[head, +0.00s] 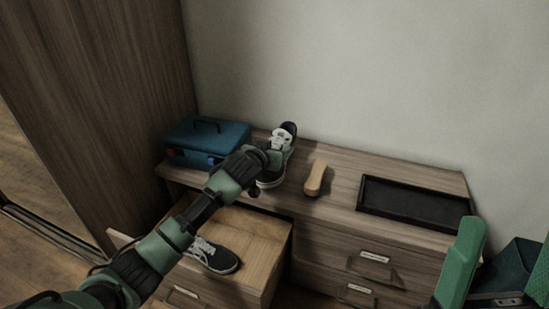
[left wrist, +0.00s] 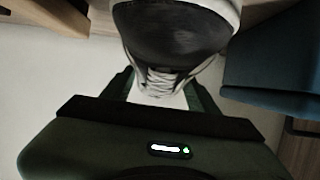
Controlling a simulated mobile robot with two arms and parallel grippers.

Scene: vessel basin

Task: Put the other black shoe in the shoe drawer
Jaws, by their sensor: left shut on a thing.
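A black shoe with white laces and a pale sole (head: 279,153) is over the left part of the dresser top. My left gripper (head: 262,158) is shut on it. In the left wrist view the held shoe (left wrist: 178,35) shows its dark toe and white laces between the fingers. Whether its sole touches the top is unclear. The matching black shoe (head: 222,260) lies in the open shoe drawer (head: 262,240) at the lower left of the dresser, partly hidden by my left arm.
A blue case (head: 215,137) stands left of the held shoe. A wooden brush (head: 316,178) and a black tray (head: 415,204) are to its right on the dresser top (head: 343,170). Other drawers on the right are shut. A tall wooden wardrobe (head: 115,90) stands at left.

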